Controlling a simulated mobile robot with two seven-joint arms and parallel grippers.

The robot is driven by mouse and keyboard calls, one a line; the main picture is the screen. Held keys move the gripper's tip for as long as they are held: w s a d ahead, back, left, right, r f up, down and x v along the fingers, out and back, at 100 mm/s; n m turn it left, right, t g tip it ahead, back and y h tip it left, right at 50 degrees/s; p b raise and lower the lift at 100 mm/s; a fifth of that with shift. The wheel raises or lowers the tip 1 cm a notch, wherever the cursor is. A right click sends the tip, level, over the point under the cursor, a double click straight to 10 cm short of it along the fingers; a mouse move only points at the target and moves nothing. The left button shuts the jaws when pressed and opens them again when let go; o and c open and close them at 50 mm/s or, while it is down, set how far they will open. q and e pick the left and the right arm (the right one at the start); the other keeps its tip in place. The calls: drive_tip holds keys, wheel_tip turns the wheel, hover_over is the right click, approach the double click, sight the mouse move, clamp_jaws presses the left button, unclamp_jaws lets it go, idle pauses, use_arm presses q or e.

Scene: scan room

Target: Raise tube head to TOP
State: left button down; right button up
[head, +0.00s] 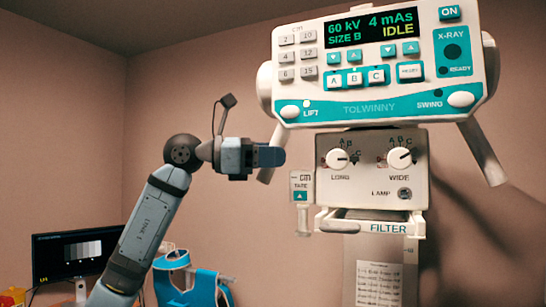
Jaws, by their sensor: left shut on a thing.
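The tube head (372,108) is a white and teal unit at the upper right. Its display (370,27) reads 60 kV, 4 mAs, SIZE B, IDLE. A LIFT button (290,111) is at its lower left and a SWING button (461,99) at its lower right. A slanted handle (266,174) hangs on its left side, another (483,152) on its right. My left gripper (270,157) is shut on the left handle near its lower end, hiding part of it. My right gripper is not in view. No TOP mark is visible.
The wall between is bare.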

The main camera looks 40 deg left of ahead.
use_arm(q)
drive_tip(key=c, duration=0.8)
unclamp_jaws()
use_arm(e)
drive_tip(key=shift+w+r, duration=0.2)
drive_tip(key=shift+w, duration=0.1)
use_arm(q)
drive_tip(key=shift+s+a+f+b, duration=0.15)
drive_tip(key=shift+s+a+b, duration=0.2)
drive_tip(key=shift+s+a, duration=0.1)
drive_tip(key=b+v, duration=0.4)
drive_tip(key=v, duration=0.8)
drive_tip(key=shift+s+a+r, duration=0.2)
drive_tip(key=shift+s+a, duration=0.05)
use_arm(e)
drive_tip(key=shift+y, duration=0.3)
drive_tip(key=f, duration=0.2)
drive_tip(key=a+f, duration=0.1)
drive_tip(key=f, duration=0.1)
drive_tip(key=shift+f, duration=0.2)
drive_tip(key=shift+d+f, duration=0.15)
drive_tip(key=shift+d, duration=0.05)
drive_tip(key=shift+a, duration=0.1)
